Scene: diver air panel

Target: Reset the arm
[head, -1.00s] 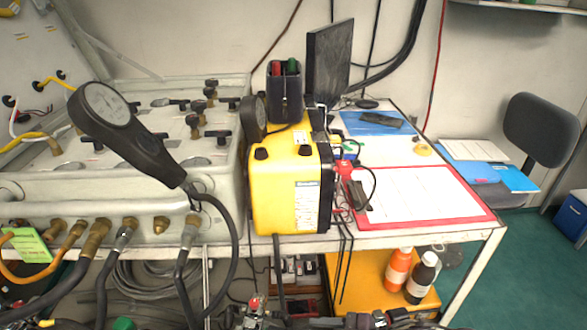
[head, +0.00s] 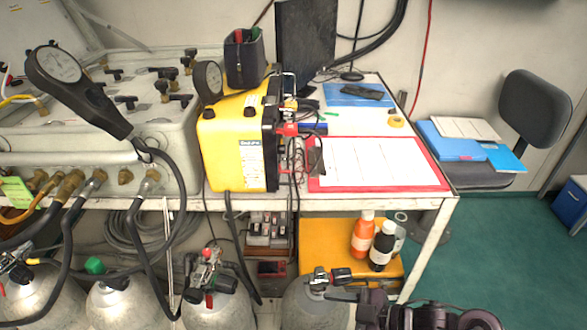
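The task names only my arm, and no object. A dark, jointed shape (head: 430,317) is cut off by the bottom edge, right of centre.
A grey valve panel (head: 100,115) with a black-handled gauge (head: 58,65) stands left. A yellow case (head: 232,150) and a red-bordered sheet (head: 375,163) are on the table. Gas cylinders (head: 215,310) stand below in front. Green floor (head: 510,240) is open at right.

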